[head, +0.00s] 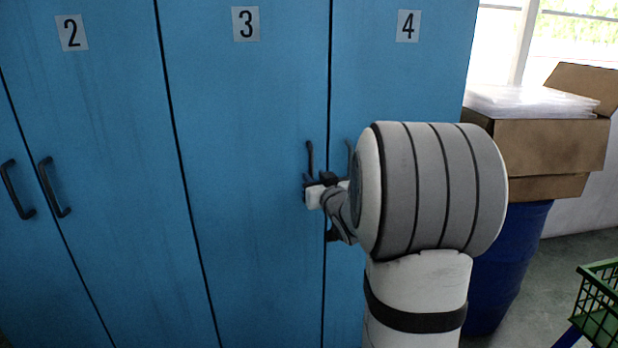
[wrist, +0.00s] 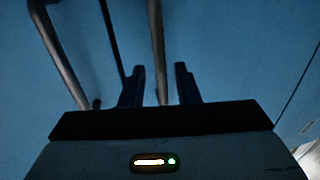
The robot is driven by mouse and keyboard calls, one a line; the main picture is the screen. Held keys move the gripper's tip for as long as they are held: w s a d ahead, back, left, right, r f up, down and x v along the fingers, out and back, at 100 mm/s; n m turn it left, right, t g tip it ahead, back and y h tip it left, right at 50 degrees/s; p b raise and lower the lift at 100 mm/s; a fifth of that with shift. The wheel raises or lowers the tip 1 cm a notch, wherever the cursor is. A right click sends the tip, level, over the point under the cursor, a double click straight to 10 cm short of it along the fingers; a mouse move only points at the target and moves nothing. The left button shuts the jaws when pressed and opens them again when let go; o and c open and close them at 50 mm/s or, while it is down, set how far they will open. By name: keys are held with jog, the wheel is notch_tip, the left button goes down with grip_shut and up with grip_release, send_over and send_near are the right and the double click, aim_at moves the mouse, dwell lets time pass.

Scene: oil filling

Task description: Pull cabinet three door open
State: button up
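Cabinet three's door (head: 250,160) is a tall blue panel in the head view, flush with its neighbours and shut. Its dark upright handle (head: 310,155) is near its right edge, with the lower part hidden by my gripper (head: 309,186). In the wrist view, my gripper's two dark blue fingers (wrist: 159,75) stand apart. A grey handle bar (wrist: 156,45) runs between them, with visible gaps. The fingers look open around the bar, not pressed on it.
Door four (head: 400,90), with its own handle (head: 349,155), is just right, partly behind my arm. Door two (head: 90,130) is left. A cardboard box (head: 545,145) on a blue barrel (head: 505,260) and a green basket (head: 600,300) stand at right.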

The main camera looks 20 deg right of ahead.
aim_at(312, 174)
jog(key=shift+w+d, duration=0.15)
jog(key=shift+w, duration=1.7)
grip_shut()
